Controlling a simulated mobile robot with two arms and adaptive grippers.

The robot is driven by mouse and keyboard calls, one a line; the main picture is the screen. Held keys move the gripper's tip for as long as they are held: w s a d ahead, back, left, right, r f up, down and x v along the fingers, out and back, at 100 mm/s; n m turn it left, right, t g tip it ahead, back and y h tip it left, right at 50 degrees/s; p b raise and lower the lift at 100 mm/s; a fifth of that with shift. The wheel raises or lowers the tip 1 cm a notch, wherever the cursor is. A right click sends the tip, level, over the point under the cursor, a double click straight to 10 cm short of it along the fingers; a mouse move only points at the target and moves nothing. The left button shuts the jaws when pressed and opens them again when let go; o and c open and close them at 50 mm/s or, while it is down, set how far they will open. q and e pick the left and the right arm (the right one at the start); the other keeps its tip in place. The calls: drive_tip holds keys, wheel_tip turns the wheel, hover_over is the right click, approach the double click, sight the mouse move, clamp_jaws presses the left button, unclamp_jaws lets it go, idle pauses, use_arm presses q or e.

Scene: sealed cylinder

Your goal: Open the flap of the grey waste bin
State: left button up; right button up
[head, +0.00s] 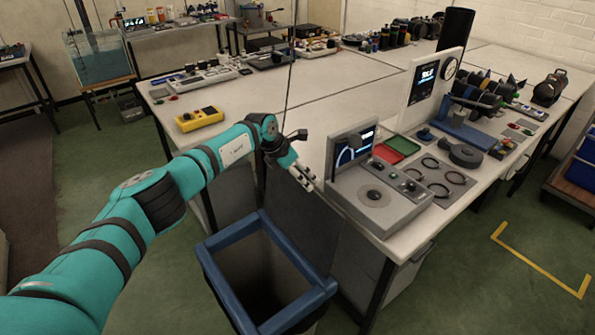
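The waste bin (213,272) stands on the floor at the near side of the bench, with a thick blue rim and a dark interior visible from above. A flat dark grey panel (302,230), which looks like its flap, stands upright at the rim's far right side, leaving the bin's mouth uncovered. My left gripper (306,184) is at the top edge of this panel, pointing down and right. Whether it touches the panel is unclear. Its fingers are small and the gap between them is hard to make out. My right gripper is out of view.
A grey console with a screen (372,190) sits on the bench corner, just right of my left gripper. A yellow meter (199,119) lies on the bench behind my arm. Green floor (465,290) at the right is clear, with yellow tape marks.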

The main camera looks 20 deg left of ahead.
use_arm(q)
drive_tip(key=v, duration=1.2)
idle(0.4)
